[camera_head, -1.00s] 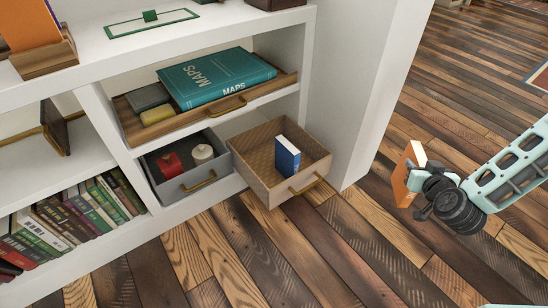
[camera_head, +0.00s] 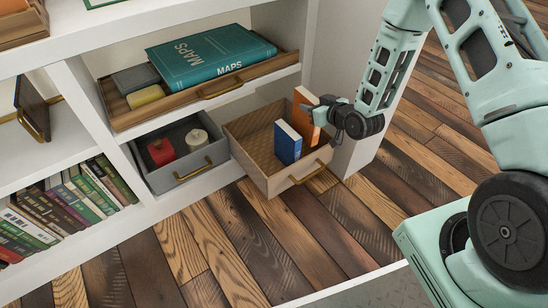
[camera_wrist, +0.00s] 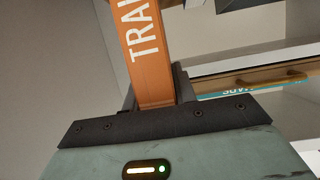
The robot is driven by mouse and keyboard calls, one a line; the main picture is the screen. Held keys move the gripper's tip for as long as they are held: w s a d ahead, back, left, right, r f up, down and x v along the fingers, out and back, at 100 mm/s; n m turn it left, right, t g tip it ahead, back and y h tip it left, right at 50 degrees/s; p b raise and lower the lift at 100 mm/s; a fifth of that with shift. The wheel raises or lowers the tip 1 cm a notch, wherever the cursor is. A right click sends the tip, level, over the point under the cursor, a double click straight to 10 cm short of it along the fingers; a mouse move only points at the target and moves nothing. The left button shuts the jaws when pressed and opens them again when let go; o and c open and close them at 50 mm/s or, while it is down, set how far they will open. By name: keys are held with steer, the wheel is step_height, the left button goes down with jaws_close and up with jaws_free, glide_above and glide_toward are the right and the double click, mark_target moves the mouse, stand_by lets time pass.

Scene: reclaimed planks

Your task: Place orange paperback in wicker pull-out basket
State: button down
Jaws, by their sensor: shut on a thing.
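The orange paperback (camera_head: 303,113) is held upright in my gripper (camera_head: 318,113), over the right side of the wicker pull-out basket (camera_head: 250,135). In the wrist view, the orange spine (camera_wrist: 148,50) with white lettering stands up from between the jaws. The basket is pulled out from the lower shelf and has a brass handle. A blue book (camera_head: 287,143) stands in it, just left of and in front of the orange paperback. I cannot tell whether the paperback's lower edge touches the basket; the blue book and basket wall partly hide it.
A grey drawer (camera_head: 160,185) with a red item and a pale candle-like item is left of the basket. Above is a wooden tray (camera_head: 125,118) with a teal MAPS book (camera_head: 210,57). A white shelf panel (camera_head: 352,150) stands right, close behind my gripper.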

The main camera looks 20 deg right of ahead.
mark_target(305, 131)
steer(key=f+b, duration=0.2)
steer(key=f, duration=0.1)
steer(key=w+f+b, duration=0.1)
steer(key=f+b, duration=0.1)
steer(key=f, duration=0.2)
steer(key=f+b, duration=0.2)
steer(key=f, duration=0.2)
steer(key=shift+w+a+f+b, duration=0.2)
steer(key=shift+a+f+b, duration=0.05)
steer(key=shift+a+b, duration=0.05)
steer(key=shift+r+n, duration=0.1)
steer(key=shift+n, duration=0.2)
steer(key=c, duration=1.1)
jaws_free()
